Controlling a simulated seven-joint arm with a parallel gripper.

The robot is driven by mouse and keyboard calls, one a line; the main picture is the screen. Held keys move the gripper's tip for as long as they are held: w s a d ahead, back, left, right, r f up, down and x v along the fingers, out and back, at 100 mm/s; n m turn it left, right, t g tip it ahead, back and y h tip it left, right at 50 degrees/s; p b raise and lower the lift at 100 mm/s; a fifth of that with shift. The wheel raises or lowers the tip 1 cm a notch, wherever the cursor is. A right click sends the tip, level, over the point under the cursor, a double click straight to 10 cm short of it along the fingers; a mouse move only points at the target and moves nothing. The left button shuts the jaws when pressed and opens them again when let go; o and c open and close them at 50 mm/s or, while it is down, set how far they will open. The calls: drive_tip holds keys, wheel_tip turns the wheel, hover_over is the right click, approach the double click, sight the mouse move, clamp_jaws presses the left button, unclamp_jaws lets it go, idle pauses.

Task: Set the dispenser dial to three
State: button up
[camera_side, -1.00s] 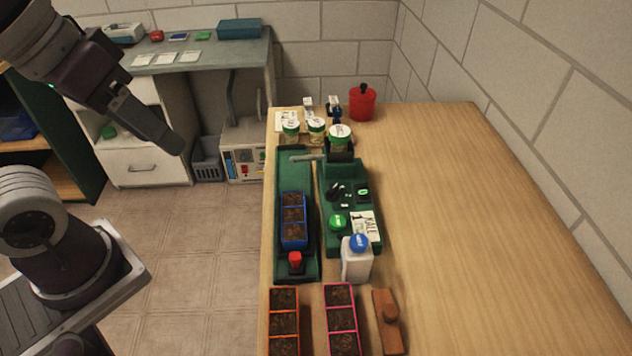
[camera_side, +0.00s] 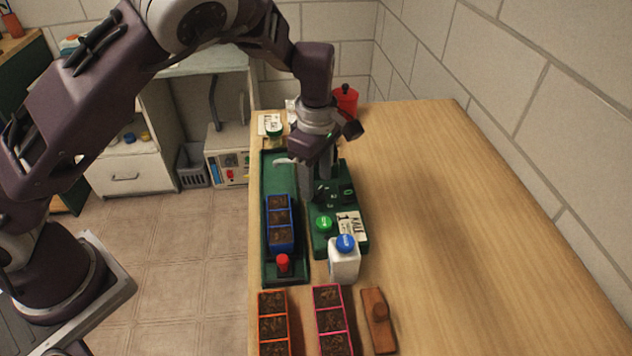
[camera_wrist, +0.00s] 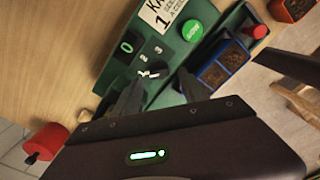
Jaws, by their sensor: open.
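The green dispenser (camera_side: 322,243) stands on the bench, beside a green channel. Its black dial, with a white pointer mark (camera_wrist: 149,73), shows in the wrist view, partly hidden by my fingers; the numbers 2 and 3 are beside it. I cannot tell clearly which number the pointer faces. A small display (camera_wrist: 126,47) reads 0. A green button (camera_wrist: 192,31) and a card marked "KALE 1" (camera_wrist: 160,14) are on the same panel. My gripper (camera_wrist: 160,88) is open and points down, its fingertips close around the dial; contact is unclear. It also shows in the side view (camera_side: 315,192).
A blue seedling tray (camera_side: 280,222) sits in the green channel (camera_side: 270,172), near a red knob (camera_side: 282,263). A blue-capped white bottle (camera_side: 344,262) stands close in front of the dispenser. Orange and pink trays and a wooden block (camera_side: 379,322) are nearer. The right bench is clear.

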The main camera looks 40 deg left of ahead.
drive_tip(key=shift+f, duration=0.9)
clamp_jaws()
drive_tip(key=shift+m, duration=0.3)
drive_tip(key=m, duration=0.4)
drive_tip(key=shift+w+r+m, duration=0.1)
drive_tip(key=shift+w+m, duration=0.05)
drive_tip(key=shift+m, duration=0.15)
drive_tip(key=m, duration=0.5)
drive_tip(key=shift+w, duration=0.1)
drive_tip(key=m, duration=0.4)
drive_tip(key=shift+d+m, duration=0.15)
drive_tip(key=shift+m, duration=0.25)
drive_tip(key=m, duration=0.4)
drive_tip(key=shift+d+m, duration=0.1)
drive_tip(key=shift+m, duration=0.3)
